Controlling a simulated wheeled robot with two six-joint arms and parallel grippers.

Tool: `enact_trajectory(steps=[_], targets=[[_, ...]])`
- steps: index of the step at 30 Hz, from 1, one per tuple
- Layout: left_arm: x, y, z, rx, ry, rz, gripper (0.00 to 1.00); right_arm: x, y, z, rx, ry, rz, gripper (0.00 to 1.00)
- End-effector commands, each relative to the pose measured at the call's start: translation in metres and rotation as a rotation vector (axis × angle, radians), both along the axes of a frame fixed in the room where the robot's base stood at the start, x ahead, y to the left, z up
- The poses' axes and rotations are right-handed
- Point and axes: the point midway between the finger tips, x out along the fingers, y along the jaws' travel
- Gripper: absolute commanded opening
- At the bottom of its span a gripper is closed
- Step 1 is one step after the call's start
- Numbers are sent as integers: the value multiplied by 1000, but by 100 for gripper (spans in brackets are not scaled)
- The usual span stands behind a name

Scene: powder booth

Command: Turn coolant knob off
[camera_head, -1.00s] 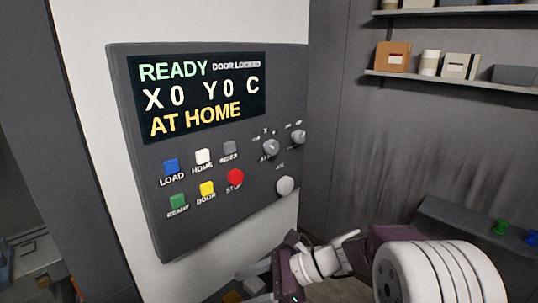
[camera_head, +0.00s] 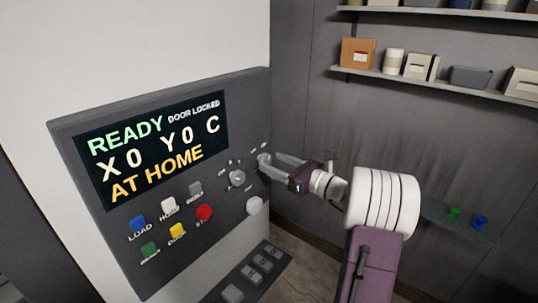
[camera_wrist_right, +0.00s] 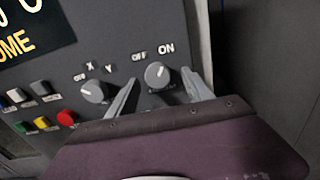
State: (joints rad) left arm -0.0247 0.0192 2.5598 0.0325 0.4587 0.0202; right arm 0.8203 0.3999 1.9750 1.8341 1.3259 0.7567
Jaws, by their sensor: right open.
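The grey control panel (camera_head: 150,262) carries a round grey knob (camera_wrist_right: 158,75) with OFF and ON labels above it. Its white mark appears to point up toward ON; the label below it is too blurred to read. My right gripper (camera_wrist_right: 160,92) is open, with one finger on each side of this knob in the wrist view. In the head view the right gripper (camera_head: 270,166) reaches in from the right at the panel's upper right edge, and its fingers partly cover the knob (camera_head: 263,158). I cannot tell whether the fingers touch it. My left gripper is not in view.
Another selector knob (camera_head: 237,178) sits just left, and a plain round knob (camera_head: 254,205) below. Coloured buttons, including the red stop button (camera_head: 204,212), fill the lower left. A lower keypad ledge (camera_head: 233,292) juts out beneath. Shelves (camera_head: 450,84) stand at the back right.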

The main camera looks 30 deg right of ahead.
Motion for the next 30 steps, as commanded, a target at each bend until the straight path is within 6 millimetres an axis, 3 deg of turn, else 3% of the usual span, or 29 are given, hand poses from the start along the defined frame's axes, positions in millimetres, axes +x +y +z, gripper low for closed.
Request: enact_trajectory(steps=[5,13,14,20,30], targets=[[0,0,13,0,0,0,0,20,9,2,1,1,1,59],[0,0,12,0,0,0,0,23,9,-1,-1,1,-1,59],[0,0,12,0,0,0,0,23,9,-1,-1,1,-1,56],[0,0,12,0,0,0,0,23,9,0,-1,1,-1,1],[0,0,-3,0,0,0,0,23,9,-5,-49,-20,-1,0]])
